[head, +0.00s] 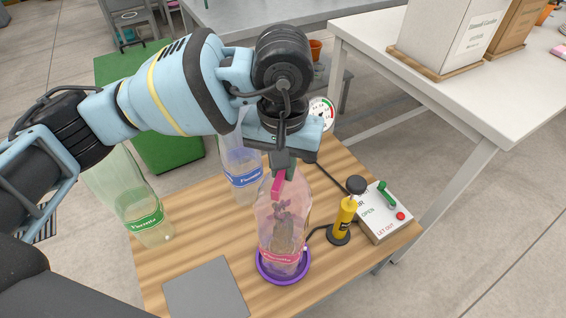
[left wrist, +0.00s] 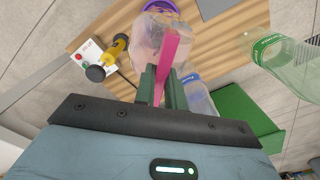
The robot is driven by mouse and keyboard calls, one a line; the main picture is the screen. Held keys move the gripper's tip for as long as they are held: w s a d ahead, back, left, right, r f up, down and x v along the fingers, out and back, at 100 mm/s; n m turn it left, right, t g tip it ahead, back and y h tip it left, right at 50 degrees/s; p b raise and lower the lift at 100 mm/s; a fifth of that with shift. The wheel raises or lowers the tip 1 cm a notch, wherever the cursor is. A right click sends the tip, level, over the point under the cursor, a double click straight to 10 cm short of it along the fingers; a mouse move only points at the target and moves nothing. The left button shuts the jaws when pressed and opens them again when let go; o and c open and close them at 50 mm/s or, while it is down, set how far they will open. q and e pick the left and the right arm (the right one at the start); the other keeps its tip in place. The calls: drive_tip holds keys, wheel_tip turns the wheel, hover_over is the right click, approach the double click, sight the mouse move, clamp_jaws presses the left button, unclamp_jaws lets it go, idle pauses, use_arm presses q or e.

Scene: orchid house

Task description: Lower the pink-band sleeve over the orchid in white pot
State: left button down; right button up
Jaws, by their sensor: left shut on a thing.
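The pink-band sleeve (head: 267,221) is a clear, bottle-shaped sleeve with a pink band low on it. It stands upright over the purple ring (head: 284,281) on the wooden table. My left gripper (head: 280,178) is above it, shut on its pink tab (head: 277,187). In the left wrist view the tab (left wrist: 172,52) sits between the fingers of my left gripper (left wrist: 162,85). A dark, brownish shape (head: 284,228) shows through the sleeve; I cannot make out a white pot or tell whether the sleeve's lower edge touches the ring. My right gripper is out of view.
A blue-band sleeve (head: 240,163) stands close behind left, a green-band sleeve (head: 141,206) farther left. A yellow pump (head: 344,217) and a white control box (head: 382,214) are close on the right. A grey mat (head: 205,289) lies front left. Bare table (head: 200,225) lies between the sleeves.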

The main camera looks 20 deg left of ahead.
use_arm(q)
drive_tip(key=shift+f+b, duration=0.35)
drive_tip(key=shift+f, duration=0.1)
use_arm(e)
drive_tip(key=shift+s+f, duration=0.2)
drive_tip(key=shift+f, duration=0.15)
use_arm(q)
drive_tip(key=c, duration=1.4)
unclamp_jaws()
drive_tip(key=shift+o, duration=0.5)
drive_tip(key=o, duration=0.5)
drive_tip(key=shift+r, duration=0.1)
drive_tip(key=shift+r+p, duration=1.8)
drive_tip(key=shift+r, duration=1.65)
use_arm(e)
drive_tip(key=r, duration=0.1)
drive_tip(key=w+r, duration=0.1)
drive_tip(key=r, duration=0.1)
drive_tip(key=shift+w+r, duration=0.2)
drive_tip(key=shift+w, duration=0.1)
